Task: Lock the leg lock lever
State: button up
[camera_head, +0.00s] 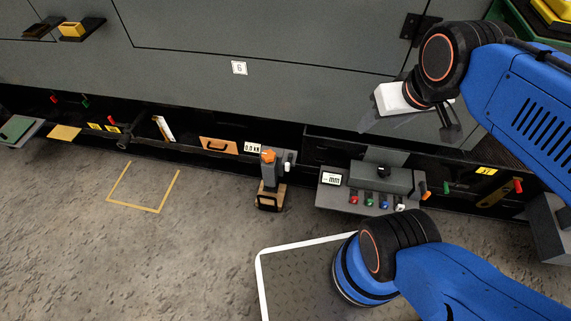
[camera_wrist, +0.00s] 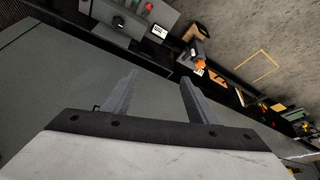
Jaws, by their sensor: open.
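A grey upright leg (camera_head: 269,180) stands on a wooden foot block (camera_head: 269,199) in front of the enclosure. An orange knob or lever (camera_head: 268,155) sits on its top, and a small pale handle (camera_head: 287,167) sticks out beside it. I cannot tell which of these is the lock lever, or its lock state. In the wrist view the orange part (camera_wrist: 200,63) shows small, beyond the fingers. My gripper (camera_head: 409,127) is open and empty, up and to the right of the leg in the head view. Its two fingers (camera_wrist: 159,77) are spread apart in the wrist view.
A grey control box (camera_head: 370,190) with coloured buttons and a display is right of the leg. A force display (camera_head: 253,148) is just behind it. The grey enclosure panel (camera_head: 180,70) rises behind. A yellow floor outline (camera_head: 139,208) lies left on clear floor.

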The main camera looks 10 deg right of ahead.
jog(key=shift+w+a, duration=0.1)
jog(key=shift+w, duration=0.2)
jog(key=c, duration=1)
jog(key=w+a+f, duration=0.1)
jog(key=w, duration=0.2)
jog(key=w+a+f+n+g, duration=0.1)
jog(key=w, duration=0.2)
jog(key=w+a+f+g, duration=0.1)
jog(key=w, duration=0.2)
jog(key=shift+w+a+f+n, duration=0.25)
jog(key=shift+w+a+n, duration=0.05)
jog(key=shift+w+n, duration=0.1)
grip_shut()
jog(key=w+a+f+n+g, duration=0.1)
jog(key=w+a+f, duration=0.3)
jog(key=f, duration=0.4)
jog(key=w+a+f+n+g+h, duration=0.1)
jog(key=w+a+f+n+g, duration=0.1)
jog(key=w+a+f, duration=0.3)
jog(key=w+a+f+n+g, duration=0.1)
jog(key=w+a+f, duration=0.4)
jog(key=f, duration=0.8)
jog(key=shift+w+a+f+n+g, duration=0.25)
jog(key=shift+a+g, duration=0.35)
jog(key=shift+a, duration=0.35)
jog(key=shift+s, duration=0.15)
